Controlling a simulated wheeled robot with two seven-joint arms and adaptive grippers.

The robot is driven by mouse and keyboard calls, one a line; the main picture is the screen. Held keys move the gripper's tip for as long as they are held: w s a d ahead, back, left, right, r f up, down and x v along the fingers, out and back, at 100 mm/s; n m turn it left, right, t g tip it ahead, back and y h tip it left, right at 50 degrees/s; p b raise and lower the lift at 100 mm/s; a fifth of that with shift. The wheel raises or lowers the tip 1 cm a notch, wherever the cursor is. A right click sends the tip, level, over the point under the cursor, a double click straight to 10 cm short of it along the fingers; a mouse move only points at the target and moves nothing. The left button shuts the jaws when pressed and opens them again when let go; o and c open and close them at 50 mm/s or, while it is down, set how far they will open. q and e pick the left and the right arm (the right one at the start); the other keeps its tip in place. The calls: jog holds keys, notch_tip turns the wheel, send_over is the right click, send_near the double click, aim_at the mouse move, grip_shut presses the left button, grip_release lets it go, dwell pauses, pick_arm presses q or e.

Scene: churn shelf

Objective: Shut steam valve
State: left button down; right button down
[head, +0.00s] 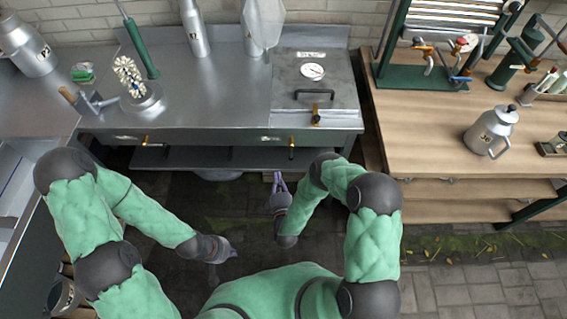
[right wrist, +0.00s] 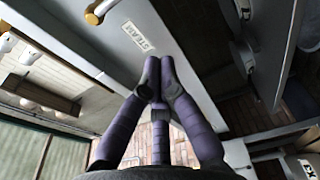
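A panel label reading STEAM (right wrist: 138,37) shows in the right wrist view, with a brass valve handle (right wrist: 97,12) partly cut off at the upper left. In the head view, a brass handle (head: 291,148) sits on the bench's front panel right of a small label (head: 270,139); that label is too small to read. My right gripper (head: 279,178) is below and in front of this panel, apart from the handle. In the right wrist view its fingertips (right wrist: 157,68) are together with nothing between them. My left gripper (head: 229,251) hangs low over the floor; its finger gap is unclear.
Another brass handle (head: 145,141) is on the panel's left part. The steel bench (head: 210,105) carries a lidded box with a gauge (head: 312,71). A wooden bench (head: 430,130) with a metal can (head: 491,130) stands right.

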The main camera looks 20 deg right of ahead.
aim_at(291, 149)
jog(key=w+d+b, duration=0.2)
jog(key=w+d, duration=0.3)
jog(key=w, duration=0.3)
jog(key=shift+b, duration=0.3)
jog(key=shift+f, duration=0.1)
